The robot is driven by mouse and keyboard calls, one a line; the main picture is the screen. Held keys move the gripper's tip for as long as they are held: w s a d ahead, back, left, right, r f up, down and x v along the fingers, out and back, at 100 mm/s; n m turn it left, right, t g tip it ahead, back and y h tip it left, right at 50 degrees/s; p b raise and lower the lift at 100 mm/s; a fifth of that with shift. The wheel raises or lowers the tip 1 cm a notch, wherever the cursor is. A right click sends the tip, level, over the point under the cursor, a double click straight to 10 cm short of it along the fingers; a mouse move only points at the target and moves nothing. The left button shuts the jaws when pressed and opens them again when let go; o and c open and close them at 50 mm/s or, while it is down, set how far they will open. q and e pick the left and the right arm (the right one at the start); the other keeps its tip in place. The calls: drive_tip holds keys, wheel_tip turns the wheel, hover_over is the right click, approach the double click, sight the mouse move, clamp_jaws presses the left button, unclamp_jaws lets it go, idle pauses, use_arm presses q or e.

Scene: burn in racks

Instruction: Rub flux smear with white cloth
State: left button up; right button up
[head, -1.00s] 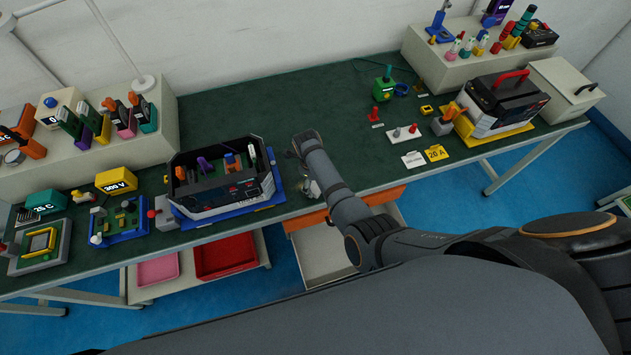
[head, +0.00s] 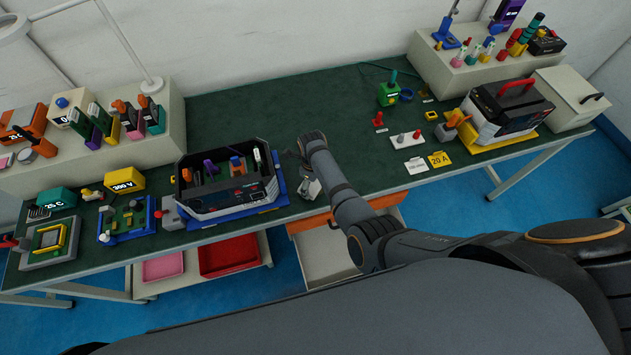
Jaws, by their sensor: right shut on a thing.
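My right arm reaches in from the lower right, and my right gripper (head: 305,174) is low over the front of the green bench top, just right of the open black-and-white unit. Its fingers are mostly hidden behind my wrist. A small whitish thing (head: 310,188), seemingly the white cloth, shows at the gripper beside my forearm, and the gripper is shut on it. I cannot make out a flux smear; my arm may cover it. My left gripper is not in view.
The open unit (head: 228,203) on its blue mat stands close left of my right gripper. An open drawer (head: 325,252) hangs below the bench front. A black unit with a red handle (head: 505,108) stands at right. The bench middle behind my wrist is clear.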

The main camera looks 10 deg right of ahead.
drive_tip(key=shift+s+d+f+p, duration=0.15)
drive_tip(key=shift+d+f+p, duration=0.05)
drive_tip(key=shift+d, duration=0.8)
drive_tip(key=shift+s+d+f+p, duration=0.15)
drive_tip(key=shift+d+p, duration=0.05)
drive_tip(key=shift+d, duration=0.8)
wheel_tip(320, 180, up, 4)
drive_tip(key=p, duration=0.3)
drive_tip(key=shift+a+f+p, duration=0.1)
drive_tip(key=shift+f+p, duration=0.05)
drive_tip(key=shift+p, duration=0.2)
drive_tip(key=shift+r, duration=1.15)
wheel_tip(320, 180, up, 3)
